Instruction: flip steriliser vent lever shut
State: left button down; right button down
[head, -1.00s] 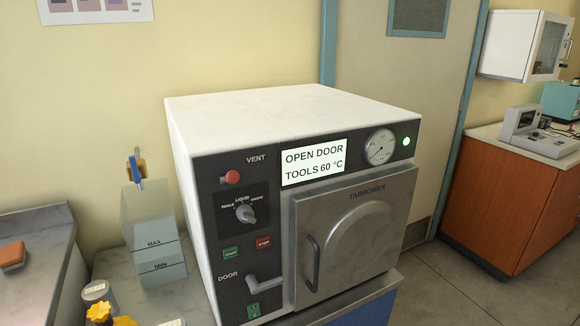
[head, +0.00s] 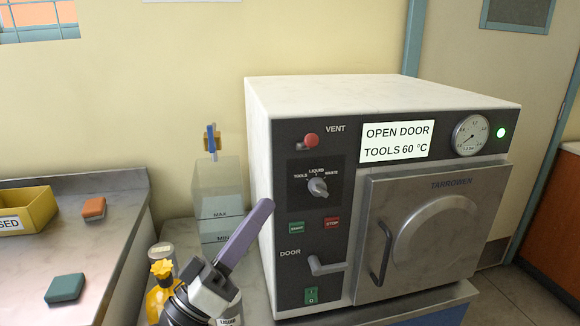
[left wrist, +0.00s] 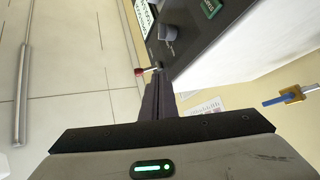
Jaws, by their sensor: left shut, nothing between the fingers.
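The steriliser (head: 385,110) is a white box with a dark front panel in the head view. Its vent lever (head: 311,140) has a red knob beside the word VENT at the panel's top left. In the left wrist view the red-tipped vent lever (left wrist: 147,71) shows just beyond the fingertips. My left gripper (head: 262,208) is shut and empty, its purple fingers pointing up and right, below and left of the lever in the head view. The left wrist view shows the shut fingers (left wrist: 160,88) close to the lever; whether they touch it I cannot tell. My right gripper is not in view.
The steriliser door (head: 435,235) is closed, with a display reading OPEN DOOR, TOOLS 60 °C. A door lever (head: 325,267) sticks out below the dial (head: 318,187). A water container (head: 217,205) stands left. A yellow-capped bottle (head: 162,275) is near my left arm.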

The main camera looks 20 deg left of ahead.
aim_at(307, 144)
pick_arm(q)
notch_tip(307, 144, up, 7)
jog(key=s+a+n+t+h, duration=0.1)
jog(key=s+t, duration=0.1)
jog(key=shift+a+f, duration=0.2)
jog(key=shift+a, duration=0.15)
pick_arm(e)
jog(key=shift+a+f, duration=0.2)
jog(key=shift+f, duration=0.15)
